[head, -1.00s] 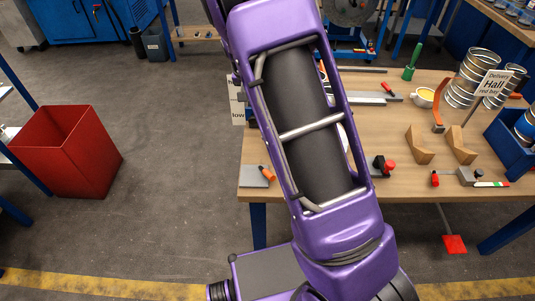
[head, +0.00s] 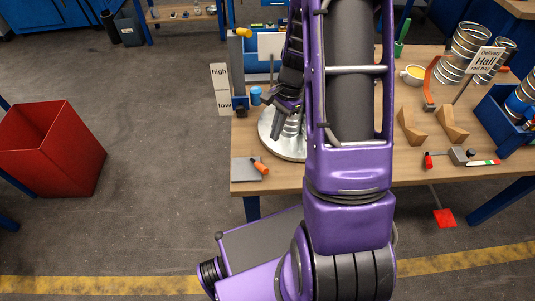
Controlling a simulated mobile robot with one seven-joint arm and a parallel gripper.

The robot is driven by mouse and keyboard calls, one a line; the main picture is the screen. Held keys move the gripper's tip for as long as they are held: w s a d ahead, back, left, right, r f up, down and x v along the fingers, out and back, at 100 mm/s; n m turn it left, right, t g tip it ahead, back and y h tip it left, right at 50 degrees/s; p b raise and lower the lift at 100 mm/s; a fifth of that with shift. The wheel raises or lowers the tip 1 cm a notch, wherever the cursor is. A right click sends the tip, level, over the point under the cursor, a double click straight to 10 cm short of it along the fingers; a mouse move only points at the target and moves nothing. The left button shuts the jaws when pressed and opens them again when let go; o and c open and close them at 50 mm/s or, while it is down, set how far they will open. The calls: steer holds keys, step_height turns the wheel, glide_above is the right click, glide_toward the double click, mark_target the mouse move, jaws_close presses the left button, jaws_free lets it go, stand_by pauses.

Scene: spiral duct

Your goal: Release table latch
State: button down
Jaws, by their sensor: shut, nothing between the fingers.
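Nothing is labelled as the latch. A grey plate with an orange handle (head: 260,167) lies at the table's (head: 295,178) front left corner. A red pad (head: 444,218) hangs on a thin rod below the table's front edge.
A round metal disc (head: 272,140) with a coil lies below my gripper. A red bin (head: 50,150) stands on the floor at left, with open floor between.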

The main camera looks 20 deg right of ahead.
mark_target(261, 168)
steer(key=b+x, duration=0.1)
steer(key=x, duration=0.9)
